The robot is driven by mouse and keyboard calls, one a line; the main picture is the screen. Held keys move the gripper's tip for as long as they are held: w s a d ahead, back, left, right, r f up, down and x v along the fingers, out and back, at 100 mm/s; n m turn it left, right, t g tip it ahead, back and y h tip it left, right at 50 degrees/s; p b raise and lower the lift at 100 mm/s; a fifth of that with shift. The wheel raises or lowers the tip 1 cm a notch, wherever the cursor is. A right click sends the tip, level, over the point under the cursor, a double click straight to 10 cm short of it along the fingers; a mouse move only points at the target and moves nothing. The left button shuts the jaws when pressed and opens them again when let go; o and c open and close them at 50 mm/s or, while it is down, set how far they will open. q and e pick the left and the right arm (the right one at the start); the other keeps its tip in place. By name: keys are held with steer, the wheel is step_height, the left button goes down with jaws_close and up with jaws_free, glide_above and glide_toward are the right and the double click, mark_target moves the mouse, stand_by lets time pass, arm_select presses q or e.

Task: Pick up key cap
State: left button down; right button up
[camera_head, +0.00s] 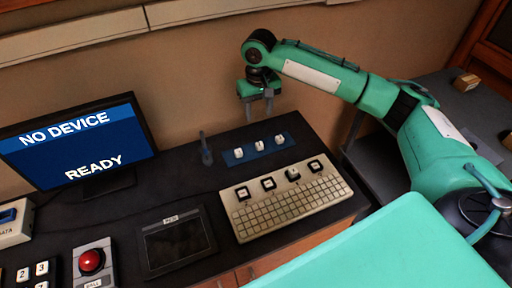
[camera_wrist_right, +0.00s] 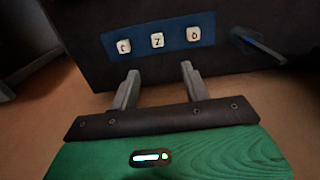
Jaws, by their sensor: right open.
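Three white key caps lie in a row on a blue mat (camera_head: 231,159) at the back of the dark desk. In the head view they are the left cap (camera_head: 239,153), the middle cap (camera_head: 259,145) and the right cap (camera_head: 280,139). In the right wrist view their letters look like C (camera_wrist_right: 124,46), Z (camera_wrist_right: 157,40) and O (camera_wrist_right: 194,33). My right gripper (camera_head: 257,104) is open and empty, pointing down above and behind the mat. In the wrist view its fingertips (camera_wrist_right: 159,70) are apart from the caps. My left gripper is not in view.
A beige keyboard (camera_head: 290,208) with several dark raised key positions stands in front of the mat. A small upright tool (camera_head: 206,150) is left of the mat. A monitor (camera_head: 75,145), a dark tray (camera_head: 176,243) and a red button box (camera_head: 93,262) stand farther left.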

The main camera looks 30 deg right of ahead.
steer(key=f, duration=0.1)
glide_above(260, 145)
steer(key=f, duration=0.7)
steer(key=shift+w+a+f, duration=0.2)
steer(key=shift+f, duration=0.1)
steer(key=shift+s+d+f+p, duration=0.1)
steer(key=shift+f+p, duration=0.3)
steer(key=shift+f, duration=0.15)
step_height(260, 145, down, 4)
steer(key=shift+d+f, duration=0.15)
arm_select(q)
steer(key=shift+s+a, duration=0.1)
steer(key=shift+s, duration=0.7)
arm_select(e)
steer(key=shift+s, duration=0.1)
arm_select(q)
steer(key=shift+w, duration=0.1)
arm_select(e)
steer(key=shift+c, duration=0.2)
jaws_close()
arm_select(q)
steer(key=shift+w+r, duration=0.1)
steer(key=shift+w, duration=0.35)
